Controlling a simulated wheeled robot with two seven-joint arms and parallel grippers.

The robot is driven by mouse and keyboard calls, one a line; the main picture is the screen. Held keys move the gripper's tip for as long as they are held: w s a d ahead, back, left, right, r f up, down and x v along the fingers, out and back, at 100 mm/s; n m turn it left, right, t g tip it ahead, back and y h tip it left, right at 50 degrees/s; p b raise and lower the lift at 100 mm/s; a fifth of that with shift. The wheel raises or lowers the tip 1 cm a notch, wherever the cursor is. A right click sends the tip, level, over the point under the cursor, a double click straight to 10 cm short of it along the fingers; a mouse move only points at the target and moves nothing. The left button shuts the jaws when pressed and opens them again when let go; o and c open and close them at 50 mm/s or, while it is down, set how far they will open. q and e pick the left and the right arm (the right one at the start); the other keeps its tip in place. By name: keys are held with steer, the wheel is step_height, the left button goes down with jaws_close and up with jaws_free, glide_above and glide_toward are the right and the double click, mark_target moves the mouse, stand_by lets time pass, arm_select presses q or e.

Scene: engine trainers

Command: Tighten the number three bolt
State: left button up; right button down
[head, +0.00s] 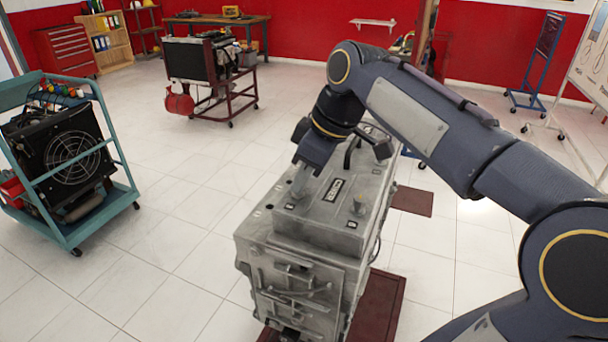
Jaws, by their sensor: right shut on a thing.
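The grey engine block (330,245) stands upright in the middle, with a raised cover (322,218) on top. A grey bolt (359,204) stands up near the cover's right front corner. My right gripper (308,172) reaches down over the left side of the cover. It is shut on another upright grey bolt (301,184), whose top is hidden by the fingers. Small dark number plates (288,206) lie on the cover, too small to read. My left gripper is out of view.
A dark red stand (383,305) is under the engine. A teal cart (72,236) with a radiator fan stands at the left. Another engine on a red wheeled stand (232,108) is farther back. White floor is clear between them.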

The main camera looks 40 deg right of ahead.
steer(key=m, duration=0.2)
steer(key=m+h, duration=0.1)
steer(key=m, duration=0.1)
steer(key=shift+s+a+m+t+h, duration=0.1)
steer(key=shift+a+m+t+h, duration=0.1)
steer(key=shift+m+t+h, duration=0.1)
steer(key=m+h, duration=0.1)
steer(key=m, duration=0.1)
steer(key=m+p, duration=0.1)
steer(key=m, duration=0.1)
steer(key=shift+a+m+h, duration=0.2)
steer(key=shift+m+h, duration=0.1)
steer(key=shift+h, duration=0.1)
steer(key=m, duration=0.1)
steer(key=m+g+h+p, duration=0.1)
steer(key=m, duration=0.3)
steer(key=shift+w+a+h+p, duration=0.2)
steer(key=shift+a+h+p, duration=0.1)
steer(key=shift+h, duration=0.1)
steer(key=shift+w+m+g+h+p, duration=0.15)
steer(key=shift+m+g, duration=0.25)
steer(key=shift+m, duration=0.65)
steer(key=shift+s+m+g+h+p, duration=0.1)
steer(key=shift+m+g+h+p, duration=0.25)
steer(key=shift+m, duration=0.7)
steer(key=c, duration=1.3)
jaws_free()
steer(key=shift+c, duration=0.2)
